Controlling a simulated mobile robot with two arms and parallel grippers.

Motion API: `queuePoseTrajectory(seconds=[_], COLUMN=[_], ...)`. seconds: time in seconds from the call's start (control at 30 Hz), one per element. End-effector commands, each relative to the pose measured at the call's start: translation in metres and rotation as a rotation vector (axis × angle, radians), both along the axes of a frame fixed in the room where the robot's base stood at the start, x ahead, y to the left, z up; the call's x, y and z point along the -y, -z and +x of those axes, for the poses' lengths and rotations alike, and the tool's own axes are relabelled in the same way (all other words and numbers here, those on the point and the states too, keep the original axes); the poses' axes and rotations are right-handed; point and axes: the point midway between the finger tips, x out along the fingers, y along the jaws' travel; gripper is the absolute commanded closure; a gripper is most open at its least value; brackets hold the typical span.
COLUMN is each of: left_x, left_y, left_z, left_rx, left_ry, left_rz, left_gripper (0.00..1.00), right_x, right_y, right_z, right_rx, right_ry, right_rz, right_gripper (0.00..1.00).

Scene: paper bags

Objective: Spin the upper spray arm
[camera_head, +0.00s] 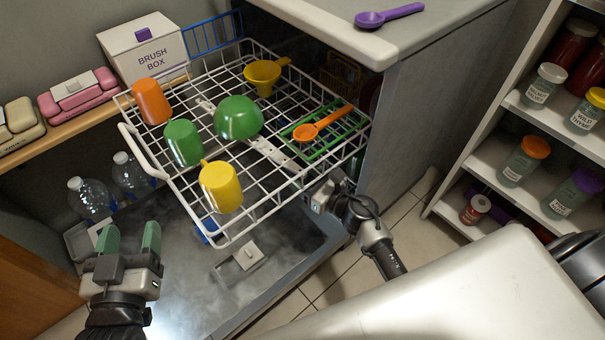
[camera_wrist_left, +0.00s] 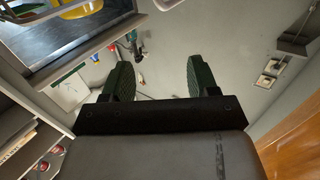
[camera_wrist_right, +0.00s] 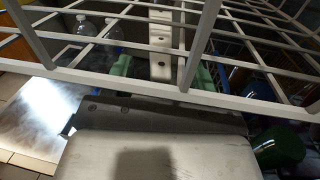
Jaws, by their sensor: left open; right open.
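The upper spray arm (camera_head: 272,153) is a pale bar under the white wire rack, partly hidden by the wires and dishes. In the right wrist view the spray arm (camera_wrist_right: 160,45) is a bar with holes, lined up between my fingertips beyond the rack's wires. My right gripper (camera_wrist_right: 160,72) is open at the rack's right front side; in the head view its fingers are mostly hidden by the rack edge. I cannot tell whether it touches the bar. My left gripper (camera_head: 130,238) is open and empty, left of the rack over the open dishwasher door.
The rack (camera_head: 150,150) holds an orange cup (camera_head: 151,102), green cup (camera_head: 184,143), green bowl (camera_head: 239,118), yellow mug (camera_head: 221,187), yellow cup (camera_head: 262,77) and orange spoon (camera_head: 322,125). A counter (camera_head: 400,30) stands behind right. The open door (camera_head: 190,275) lies below.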

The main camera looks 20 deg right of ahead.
Motion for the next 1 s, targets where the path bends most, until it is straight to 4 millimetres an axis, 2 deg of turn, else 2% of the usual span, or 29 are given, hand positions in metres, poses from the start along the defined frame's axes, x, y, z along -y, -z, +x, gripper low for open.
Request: queuePoseTrajectory(seconds=[0.33, 0.7, 0.9, 1.0], left_x=[0.0005, 0.0006, 0.0005, 0.0024], left_y=[-0.0021, -0.0028, -0.0018, -0.0103], left_z=[0.0001, 0.0011, 0.0012, 0.0022], left_rx=[0.013, 0.014, 0.020, 0.105], left_ry=[0.001, 0.001, 0.001, 0.005], left_rz=[-0.004, -0.003, -0.005, -0.027], left_gripper=[0.40, 0.40, 0.40, 0.40], right_x=[-0.0023, -0.0022, -0.0007, 0.0036], right_y=[0.0000, -0.0001, 0.0008, 0.0023], right_z=[0.0039, 0.0037, 0.0045, 0.0075], right_rx=[0.000, 0.000, 0.000, 0.003], right_ry=[0.000, 0.000, -0.007, -0.031], right_rz=[0.000, 0.000, -0.001, -0.003], right_gripper=[0.43, 0.99, 1.00, 1.00])
